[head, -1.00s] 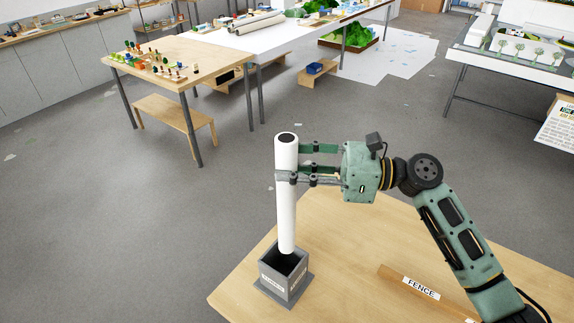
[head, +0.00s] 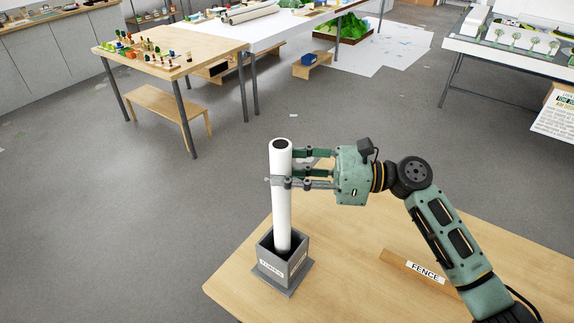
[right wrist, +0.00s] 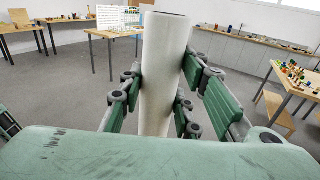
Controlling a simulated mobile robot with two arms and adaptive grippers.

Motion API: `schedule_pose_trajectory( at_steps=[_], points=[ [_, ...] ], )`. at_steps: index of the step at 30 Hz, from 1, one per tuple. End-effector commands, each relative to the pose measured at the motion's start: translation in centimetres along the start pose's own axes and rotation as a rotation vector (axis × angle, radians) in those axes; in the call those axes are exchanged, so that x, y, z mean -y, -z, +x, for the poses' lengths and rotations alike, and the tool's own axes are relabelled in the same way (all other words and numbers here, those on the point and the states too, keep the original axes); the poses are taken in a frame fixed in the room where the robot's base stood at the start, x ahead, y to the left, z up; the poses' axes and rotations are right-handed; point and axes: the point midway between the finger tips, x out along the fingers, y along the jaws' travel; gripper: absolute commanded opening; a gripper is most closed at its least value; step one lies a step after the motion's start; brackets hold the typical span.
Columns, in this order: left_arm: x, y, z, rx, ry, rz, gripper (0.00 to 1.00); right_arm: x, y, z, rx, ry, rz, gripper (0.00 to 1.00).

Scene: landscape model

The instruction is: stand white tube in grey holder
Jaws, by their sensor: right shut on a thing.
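The white tube (head: 281,215) stands upright in the head view, with a dark open top. Its lower end is inside the mouth of the grey holder (head: 284,272), a square open box on a wider base near the table's left corner. Whether the tube touches the holder's floor is hidden by the walls. My right gripper (head: 284,168) is shut on the tube's upper half, coming from the right. In the right wrist view the tube (right wrist: 161,75) stands between the green fingers (right wrist: 158,100). My left gripper is not in view.
The wooden table (head: 350,265) carries a wooden strip labelled FENCE (head: 425,271) to the right of the holder. The table between them is clear. Beyond a grey floor (head: 110,220) are a model table (head: 170,65) and a bench (head: 165,108).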

Motion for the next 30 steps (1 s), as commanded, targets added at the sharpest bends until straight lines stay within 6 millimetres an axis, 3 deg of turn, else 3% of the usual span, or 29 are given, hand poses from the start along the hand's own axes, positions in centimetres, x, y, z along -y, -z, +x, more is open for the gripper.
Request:
schedule_pose_trajectory(
  at_steps=[21, 30],
  points=[
    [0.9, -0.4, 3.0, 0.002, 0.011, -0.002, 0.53, 0.0, 6.0, 0.0, 0.002, 0.001, 0.001, 0.00],
    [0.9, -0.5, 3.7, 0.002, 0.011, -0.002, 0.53, 0.0, 7.5, 0.0, 0.002, 0.000, -0.001, 0.00]
  ],
)
